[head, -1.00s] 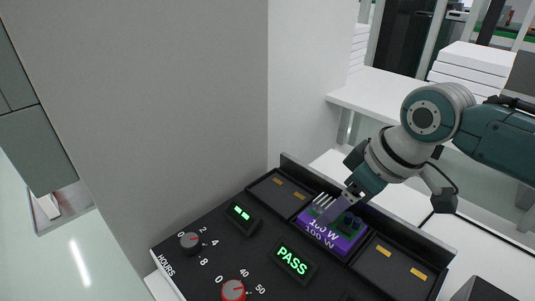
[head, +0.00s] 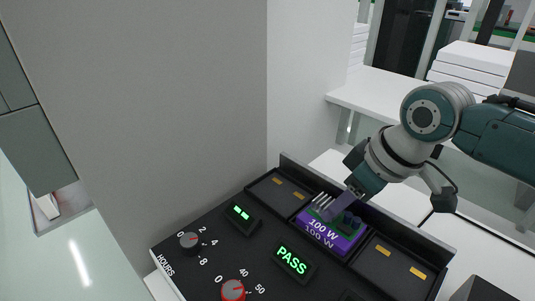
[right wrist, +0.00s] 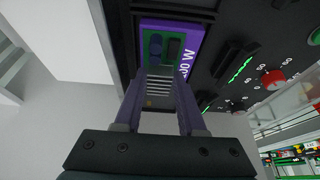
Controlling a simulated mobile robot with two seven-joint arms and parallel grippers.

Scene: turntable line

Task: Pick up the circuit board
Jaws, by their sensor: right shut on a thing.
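The circuit board is a green board with dark parts and silver fins on a purple block marked 100 W. In the head view the circuit board (head: 345,240) is in the middle bay of the black panel. My right gripper (head: 335,208) reaches it from the upper right and is shut on it at its finned end. In the right wrist view the circuit board (right wrist: 155,30) is at the top, with the purple fingers (right wrist: 160,78) on both sides of the fins. Whether it is clear of the bay floor I cannot tell. My left gripper is not in view.
The black panel (head: 200,270) has empty bays (head: 278,192) and (head: 395,262) on either side of the board, a lit PASS display (head: 292,260) and knobs. A grey wall (head: 170,90) stands behind left. A white shelf (head: 385,98) is at the back right.

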